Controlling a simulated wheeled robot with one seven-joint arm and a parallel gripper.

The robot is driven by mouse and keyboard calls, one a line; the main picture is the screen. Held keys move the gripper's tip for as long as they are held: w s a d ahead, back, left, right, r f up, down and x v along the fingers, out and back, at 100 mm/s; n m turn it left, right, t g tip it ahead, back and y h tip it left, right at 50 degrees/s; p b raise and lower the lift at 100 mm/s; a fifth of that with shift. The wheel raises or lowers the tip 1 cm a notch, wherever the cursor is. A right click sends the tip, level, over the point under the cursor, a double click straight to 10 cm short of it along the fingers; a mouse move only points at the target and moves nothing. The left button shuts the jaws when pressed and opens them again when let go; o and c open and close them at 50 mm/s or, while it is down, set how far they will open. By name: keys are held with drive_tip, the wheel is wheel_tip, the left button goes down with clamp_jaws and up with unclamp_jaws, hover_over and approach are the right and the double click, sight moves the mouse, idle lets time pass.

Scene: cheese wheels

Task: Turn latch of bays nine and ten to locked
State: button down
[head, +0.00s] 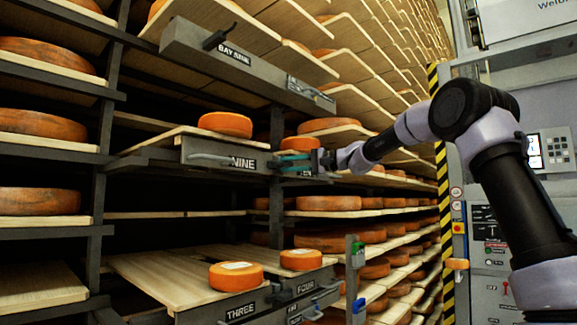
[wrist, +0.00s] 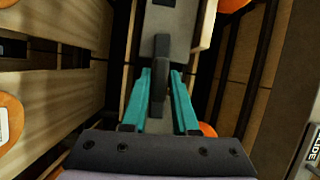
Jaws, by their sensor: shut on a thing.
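The front of bay nine (head: 220,152) bears the label NINE, and the partly covered label of bay ten (head: 306,172) is to its right. My gripper (head: 292,160) is at the front between these two bays, its teal fingers reaching left. In the wrist view my gripper (wrist: 160,80) has its fingers on both sides of a dark grey latch handle (wrist: 161,60) and is shut on it. The handle runs lengthwise between the fingers, on a grey plate (wrist: 172,22). In the head view my fingers mostly hide the latch, so its locked or unlocked position cannot be told.
Orange cheese wheels (head: 225,123) lie on wooden boards around the bays. A striped post (head: 446,200) and a grey machine (head: 490,215) stand at the right.

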drive_tip(key=shift+w+d+f+m, duration=0.1)
drive_tip(key=shift+d+m, duration=0.05)
drive_tip(key=shift+m, duration=0.45)
drive_tip(key=c, duration=0.8)
unclamp_jaws()
drive_tip(key=shift+o, duration=0.2)
drive_tip(key=v, duration=1)
drive_tip(key=shift+d+f, duration=0.2)
drive_tip(key=shift+d, duration=0.1)
